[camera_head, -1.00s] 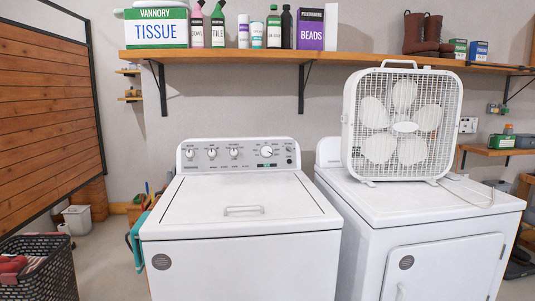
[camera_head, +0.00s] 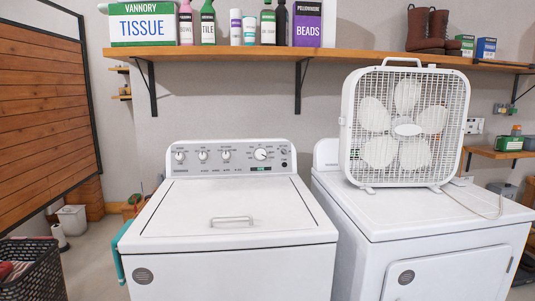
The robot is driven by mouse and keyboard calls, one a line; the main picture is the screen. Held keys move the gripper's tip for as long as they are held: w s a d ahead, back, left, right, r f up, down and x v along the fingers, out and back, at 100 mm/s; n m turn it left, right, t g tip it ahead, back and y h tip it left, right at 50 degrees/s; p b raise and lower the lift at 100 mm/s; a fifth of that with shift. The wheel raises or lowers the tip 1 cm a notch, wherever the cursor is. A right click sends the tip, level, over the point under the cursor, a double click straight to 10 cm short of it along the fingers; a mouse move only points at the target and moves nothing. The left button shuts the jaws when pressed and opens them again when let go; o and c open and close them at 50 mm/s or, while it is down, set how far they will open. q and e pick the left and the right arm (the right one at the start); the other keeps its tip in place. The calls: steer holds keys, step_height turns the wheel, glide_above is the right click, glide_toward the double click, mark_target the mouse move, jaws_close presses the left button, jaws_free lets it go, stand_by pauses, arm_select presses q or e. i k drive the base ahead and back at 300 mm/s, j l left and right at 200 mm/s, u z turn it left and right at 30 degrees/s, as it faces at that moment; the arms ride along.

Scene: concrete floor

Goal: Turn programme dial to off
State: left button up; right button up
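The programme dial (camera_head: 261,154) is the largest round knob on the right part of the control panel (camera_head: 230,157) of a white top-loading washer (camera_head: 236,261). Its markings are too small to read. Several smaller knobs sit in a row to its left, and a small dark round control (camera_head: 284,164) is to its right. The washer lid (camera_head: 232,207) is closed. Neither of my grippers shows in the head view.
A white dryer (camera_head: 440,232) stands to the right with a box fan (camera_head: 406,128) on top. A wooden shelf (camera_head: 225,55) with bottles and boxes runs above the washer. A dark laundry basket (camera_head: 38,276) stands at lower left. The washer lid top is clear.

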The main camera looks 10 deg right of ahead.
mark_target(260, 154)
steer(key=i+l+u, duration=0.35)
steer(key=i+l, duration=0.2)
steer(key=l, duration=0.25)
steer(key=i+l+u, duration=0.2)
steer(key=l, duration=0.25)
